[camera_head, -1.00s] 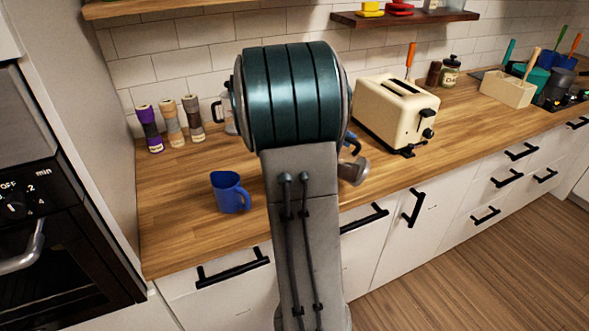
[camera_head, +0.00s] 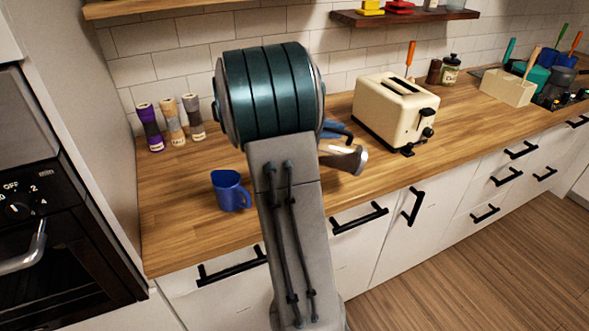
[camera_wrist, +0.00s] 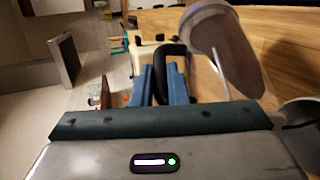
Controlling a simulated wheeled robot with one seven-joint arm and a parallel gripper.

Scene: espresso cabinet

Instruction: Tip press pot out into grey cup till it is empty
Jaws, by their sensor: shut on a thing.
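The press pot (camera_head: 345,158) is a grey metallic vessel to the right of my arm, tilted nearly onto its side above the counter. It also shows in the wrist view (camera_wrist: 218,32). My gripper (camera_wrist: 165,72) has blue fingers shut on the pot's black handle. The fingers also show in the head view (camera_head: 336,131). A pale thin strip runs down beside the pot in the wrist view; I cannot tell whether it is liquid. A grey rounded rim at the right edge of the wrist view looks like the grey cup (camera_wrist: 302,118). In the head view my arm hides the cup.
A blue mug (camera_head: 230,190) stands on the wooden counter (camera_head: 180,235) left of my arm. Several grinders (camera_head: 172,122) stand at the back left. A cream toaster (camera_head: 395,112) stands right of the pot. The counter's front right is clear.

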